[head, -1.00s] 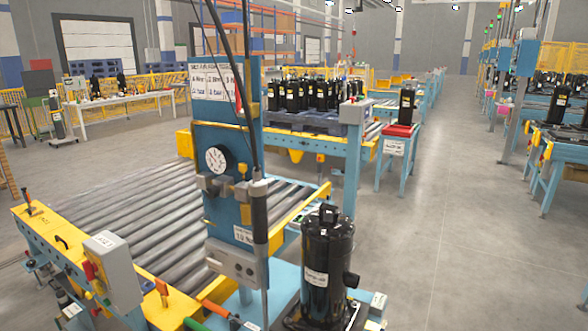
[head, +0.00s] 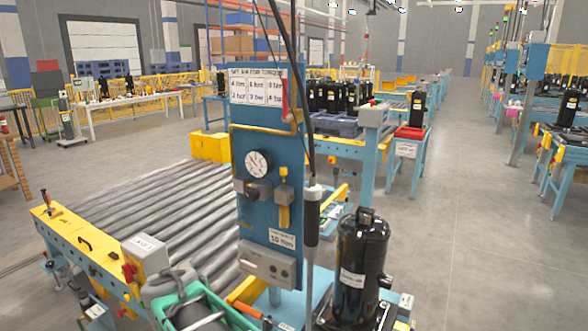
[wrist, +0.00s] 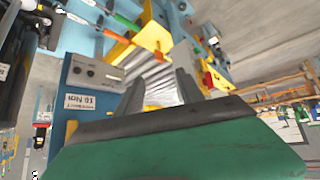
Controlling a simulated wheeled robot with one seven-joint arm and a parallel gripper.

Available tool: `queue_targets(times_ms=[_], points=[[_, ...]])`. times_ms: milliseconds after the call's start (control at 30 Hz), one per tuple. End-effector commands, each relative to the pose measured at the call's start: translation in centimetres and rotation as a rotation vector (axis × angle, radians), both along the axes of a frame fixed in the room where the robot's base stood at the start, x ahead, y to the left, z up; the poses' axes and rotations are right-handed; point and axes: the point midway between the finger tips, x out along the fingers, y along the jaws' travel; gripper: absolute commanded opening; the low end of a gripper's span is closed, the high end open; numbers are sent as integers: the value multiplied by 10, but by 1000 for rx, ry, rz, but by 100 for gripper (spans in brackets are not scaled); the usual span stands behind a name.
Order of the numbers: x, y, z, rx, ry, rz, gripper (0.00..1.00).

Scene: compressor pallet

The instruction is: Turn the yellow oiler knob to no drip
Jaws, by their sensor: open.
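The blue panel (head: 270,140) stands upright at the middle of the head view. On it, right of the round white gauge (head: 258,163), is a small fitting with a yellow knob (head: 283,171) on top and a yellow-brown body (head: 284,214) below. The knob's exact setting is too small to read. My gripper (wrist: 160,88) shows two dark fingers spread apart with nothing between them in the wrist view. In the head view, part of my arm with a green section (head: 233,317) is low at the bottom, below and left of the knob, well apart from it.
A hanging black tool (head: 312,215) on a cable is just right of the fitting. A black compressor (head: 361,262) stands right of the panel. A roller conveyor (head: 170,220) lies left, with a grey switch box (head: 145,256) at its near edge. The floor at right is clear.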

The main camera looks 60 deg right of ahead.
Motion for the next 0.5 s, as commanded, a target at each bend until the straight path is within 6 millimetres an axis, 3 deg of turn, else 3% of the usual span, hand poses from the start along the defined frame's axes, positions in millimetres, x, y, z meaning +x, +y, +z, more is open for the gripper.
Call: queue_targets(times_ms=[33,100,200,300,400,500], points=[[15,-64,32,-74,-110,-129,45],[20,-146,76,-202,-266,-283,45],[4,-238,134,-387,-437,-442,45],[-18,-290,173,-530,-539,-528,45],[-28,-311,191,-597,-583,-560,45],[-25,-322,195,-607,-590,-563,45]])
